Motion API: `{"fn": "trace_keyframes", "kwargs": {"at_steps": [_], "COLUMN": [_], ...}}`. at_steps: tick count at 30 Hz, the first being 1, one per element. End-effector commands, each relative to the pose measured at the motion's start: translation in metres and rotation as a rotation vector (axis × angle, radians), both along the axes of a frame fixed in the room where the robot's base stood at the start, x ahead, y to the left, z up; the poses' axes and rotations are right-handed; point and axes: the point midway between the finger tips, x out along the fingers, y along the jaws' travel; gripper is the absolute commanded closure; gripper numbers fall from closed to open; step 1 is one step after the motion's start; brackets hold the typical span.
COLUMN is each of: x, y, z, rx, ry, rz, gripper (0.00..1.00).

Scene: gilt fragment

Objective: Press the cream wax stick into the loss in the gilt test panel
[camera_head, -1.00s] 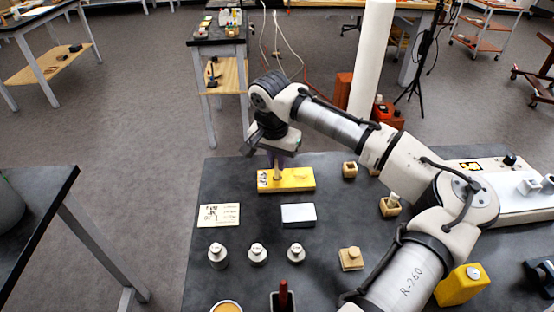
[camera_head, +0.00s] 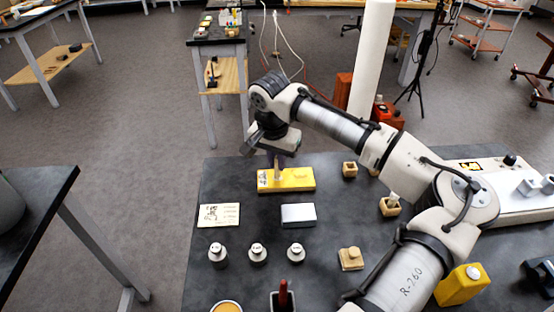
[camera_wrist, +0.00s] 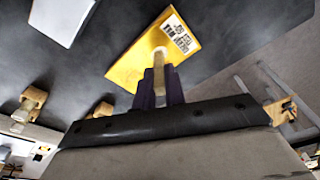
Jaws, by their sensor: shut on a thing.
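The gilt test panel (camera_head: 299,180) is a yellow-gold block lying on the dark bench, with a printed label at its left end in the head view. The panel also shows in the wrist view (camera_wrist: 127,74). My gripper (camera_head: 278,160) is above the panel's left part, pointing down. In the wrist view its dark purple fingers (camera_wrist: 161,88) are shut on the cream wax stick (camera_wrist: 159,73). The stick's far end meets or nearly meets the panel, near a pale patch beside the label. I cannot tell whether it touches. The loss is largely hidden by the stick.
A printed card (camera_head: 219,215) and a white-topped block (camera_head: 298,215) lie in front of the panel. Small wooden blocks (camera_head: 350,170) are to the right. The bench left of the panel is clear.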

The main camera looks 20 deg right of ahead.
Motion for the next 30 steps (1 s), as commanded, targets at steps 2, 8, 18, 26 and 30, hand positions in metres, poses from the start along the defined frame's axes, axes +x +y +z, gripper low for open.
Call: {"fn": "trace_keyframes", "kwargs": {"at_steps": [2,8,18,26,30], "x": [0.0,0.0,0.0,0.0,0.0], "y": [0.0,0.0,0.0,0.0,0.0], "z": [-0.001,-0.001,0.001,0.017,0.028], "rx": [0.0,0.0,0.0,0.001,0.001], "ry": [0.001,0.001,0.001,0.0,0.001], "rz": [0.0,0.0,0.0,0.0,0.0], "gripper": [1.0,1.0,1.0,1.0,1.0]}}
